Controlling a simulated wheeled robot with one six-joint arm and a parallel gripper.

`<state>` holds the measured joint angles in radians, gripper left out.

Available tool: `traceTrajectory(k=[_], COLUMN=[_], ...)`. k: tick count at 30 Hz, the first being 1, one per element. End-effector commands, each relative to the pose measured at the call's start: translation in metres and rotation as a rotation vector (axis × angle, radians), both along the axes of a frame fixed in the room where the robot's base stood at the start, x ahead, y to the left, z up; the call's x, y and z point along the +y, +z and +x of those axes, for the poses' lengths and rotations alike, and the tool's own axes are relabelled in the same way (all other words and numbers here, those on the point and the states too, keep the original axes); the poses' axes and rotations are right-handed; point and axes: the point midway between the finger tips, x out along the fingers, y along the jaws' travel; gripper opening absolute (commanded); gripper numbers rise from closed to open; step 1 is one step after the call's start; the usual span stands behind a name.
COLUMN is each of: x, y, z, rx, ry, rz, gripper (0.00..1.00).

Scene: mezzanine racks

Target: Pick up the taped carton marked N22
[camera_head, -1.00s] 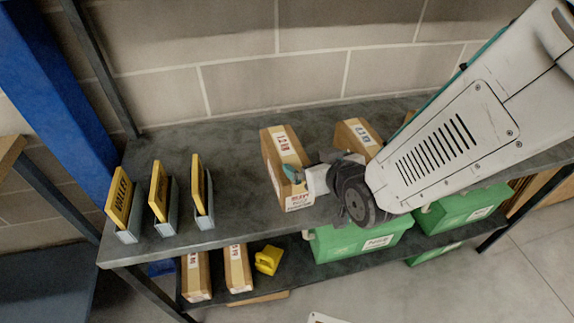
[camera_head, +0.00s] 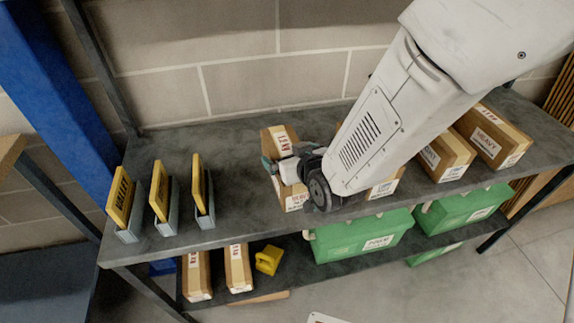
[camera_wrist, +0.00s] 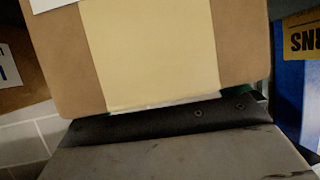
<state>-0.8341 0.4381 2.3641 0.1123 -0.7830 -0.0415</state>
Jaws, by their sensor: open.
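On the top shelf, a brown carton (camera_head: 271,143) with a pale tape band and white labels stands left of centre. Its label is too blurred to read, so I cannot tell whether it is marked N22. My gripper (camera_head: 282,166) is open at this carton, its teal-tipped fingers over the carton's top. Whether the fingers touch it is unclear. In the wrist view a carton face (camera_wrist: 230,50) with a wide tape strip fills the upper middle, very close. My wrist hides part of the carton in the head view.
More cartons stand right of it, one mostly behind my arm (camera_head: 384,188), others labelled HEAVY (camera_head: 447,157) and (camera_head: 492,136). Yellow signs in grey holders (camera_head: 160,200) stand left, with bare shelf between. Below are green bins (camera_head: 360,238), cartons (camera_head: 197,277) and a yellow object (camera_head: 268,261).

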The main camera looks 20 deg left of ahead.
Motion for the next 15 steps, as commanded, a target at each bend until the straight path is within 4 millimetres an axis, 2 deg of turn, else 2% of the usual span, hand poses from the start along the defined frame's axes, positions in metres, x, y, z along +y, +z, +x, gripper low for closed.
traceTrajectory(k=[1, 2, 9, 11, 15], x=[-0.0001, -0.0002, -0.0003, -0.0003, 0.0004], y=[0.0000, 0.0001, 0.0002, 0.0001, 0.0021], z=[0.0000, -0.0001, -0.0002, -0.0002, 0.0006], rx=[0.000, 0.000, 0.000, 0.000, -0.004], ry=[0.000, 0.000, 0.000, 0.000, 0.000], rz=[0.000, 0.000, 0.000, 0.000, 0.003], gripper=[1.00, 0.94, 0.28, 0.13, 0.13])
